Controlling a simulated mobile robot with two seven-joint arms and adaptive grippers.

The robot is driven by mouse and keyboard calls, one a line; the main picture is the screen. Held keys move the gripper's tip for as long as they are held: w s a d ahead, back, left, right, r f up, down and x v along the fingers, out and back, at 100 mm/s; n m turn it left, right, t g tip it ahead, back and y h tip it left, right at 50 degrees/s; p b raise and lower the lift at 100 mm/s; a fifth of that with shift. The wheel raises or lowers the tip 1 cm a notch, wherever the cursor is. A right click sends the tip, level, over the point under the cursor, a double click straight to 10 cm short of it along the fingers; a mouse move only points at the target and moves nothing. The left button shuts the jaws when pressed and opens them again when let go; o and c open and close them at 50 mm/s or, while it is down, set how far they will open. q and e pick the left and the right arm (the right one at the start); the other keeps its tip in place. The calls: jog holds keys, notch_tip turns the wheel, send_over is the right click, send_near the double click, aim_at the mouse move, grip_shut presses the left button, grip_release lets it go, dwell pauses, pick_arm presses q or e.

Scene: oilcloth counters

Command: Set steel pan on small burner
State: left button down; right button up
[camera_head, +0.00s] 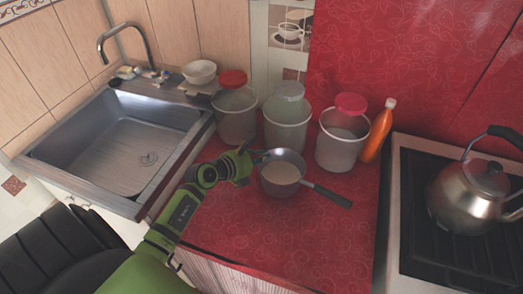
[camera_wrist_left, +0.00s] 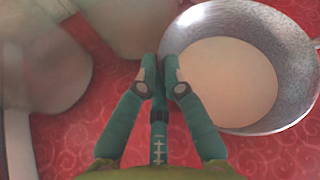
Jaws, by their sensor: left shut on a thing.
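The steel pan (camera_head: 283,189) sits on the red counter in the head view, its dark handle pointing to the lower right. Its inside bottom looks pale beige. My left gripper (camera_head: 257,156) comes in from the left and is shut on the pan's left rim. In the left wrist view the fingertips (camera_wrist_left: 160,68) meet at the edge of the pan (camera_wrist_left: 285,75). The stove (camera_head: 421,251) is at the right with a dark grate. I cannot tell the small burner apart. My right gripper is not in view.
A steel kettle (camera_head: 468,194) stands on the stove. Several translucent buckets, including one with a red lid (camera_head: 236,118), and an orange bottle (camera_head: 378,134) line the counter behind the pan. A sink (camera_head: 107,165) is at the left. The red counter (camera_head: 300,245) in front is clear.

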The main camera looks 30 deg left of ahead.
pick_arm(q)
jog(key=shift+w+r, duration=0.1)
jog(key=shift+r, duration=0.05)
jog(key=c, duration=1.6)
grip_release()
jog(key=shift+f, duration=0.3)
jog(key=shift+o, duration=1.2)
jog(key=shift+s+r, duration=0.1)
jog(key=shift+s, duration=0.1)
